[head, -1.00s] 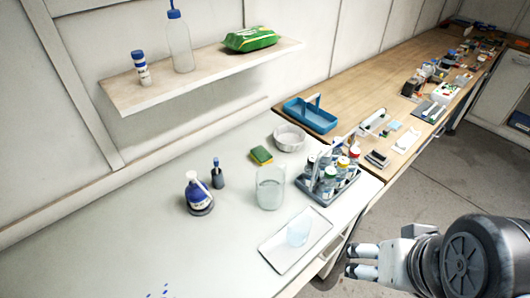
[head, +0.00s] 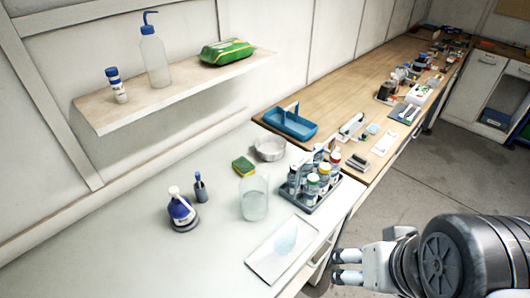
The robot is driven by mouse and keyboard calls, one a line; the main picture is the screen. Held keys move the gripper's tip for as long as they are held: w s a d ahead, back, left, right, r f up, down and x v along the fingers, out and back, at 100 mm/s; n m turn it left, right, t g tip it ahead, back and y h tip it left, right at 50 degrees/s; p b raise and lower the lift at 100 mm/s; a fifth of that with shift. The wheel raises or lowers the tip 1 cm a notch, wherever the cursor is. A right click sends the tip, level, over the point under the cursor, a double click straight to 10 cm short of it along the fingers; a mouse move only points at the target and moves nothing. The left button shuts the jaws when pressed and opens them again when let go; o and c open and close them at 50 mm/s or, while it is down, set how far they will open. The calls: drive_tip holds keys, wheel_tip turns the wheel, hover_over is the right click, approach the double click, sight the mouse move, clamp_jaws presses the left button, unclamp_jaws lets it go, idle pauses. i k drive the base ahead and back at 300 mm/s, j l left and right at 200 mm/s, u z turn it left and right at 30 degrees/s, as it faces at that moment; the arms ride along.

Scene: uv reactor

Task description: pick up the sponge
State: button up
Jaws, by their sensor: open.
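The sponge (head: 243,165) is yellow with a green top. It lies on the white bench, left of a shallow round white bowl and behind a clear beaker. My gripper (head: 335,267) is at the lower right, past the bench's front edge and far from the sponge. Its fingers are apart, with nothing seen between them.
Near the sponge stand a beaker (head: 254,198), a bowl (head: 269,148), a bottle carrier (head: 322,197), a blue-labelled bottle (head: 181,210) and a small dark bottle (head: 200,188). A white tray (head: 262,262) lies at the front. A shelf (head: 170,92) overhangs the back; the left bench is clear.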

sight(243, 167)
drive_tip(key=i+l, duration=0.45)
drive_tip(key=i+l+u, duration=0.1)
drive_tip(key=i+l, duration=0.35)
drive_tip(key=i, duration=0.25)
drive_tip(key=i+u, duration=0.1)
drive_tip(key=u, duration=1.55)
